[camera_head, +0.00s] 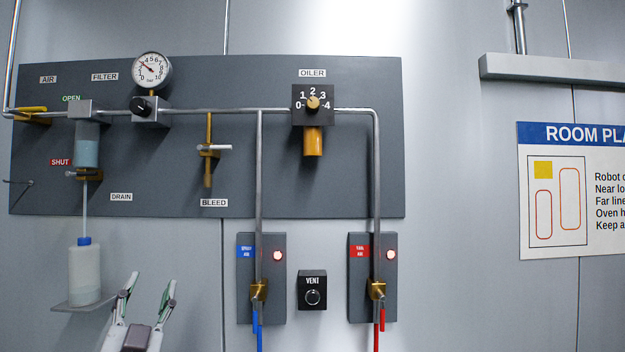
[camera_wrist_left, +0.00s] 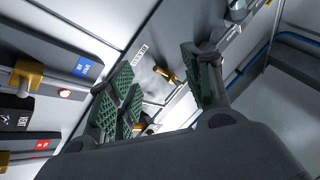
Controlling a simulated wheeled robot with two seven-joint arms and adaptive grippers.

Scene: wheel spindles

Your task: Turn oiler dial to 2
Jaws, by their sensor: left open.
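The oiler dial (camera_head: 313,103) is a brass knob on a dark square plate marked 0 to 4, under the OILER label (camera_head: 312,73). An amber bowl (camera_head: 313,141) hangs below it. The dial's pointer is too small to read surely; it looks to be near 2. My left gripper (camera_head: 150,290) is open and empty, low and left of the dial, below the panel. In the left wrist view its green-padded fingers (camera_wrist_left: 165,90) are spread with nothing held between them. My right gripper is not in view.
The dark panel (camera_head: 160,190) carries pipes, a gauge (camera_head: 151,70), a filter (camera_head: 87,144) and a bleed valve (camera_head: 210,149). A bottle (camera_head: 84,272) stands on a small shelf left of my gripper. Two hose stations and a VENT knob (camera_head: 313,297) are below the panel.

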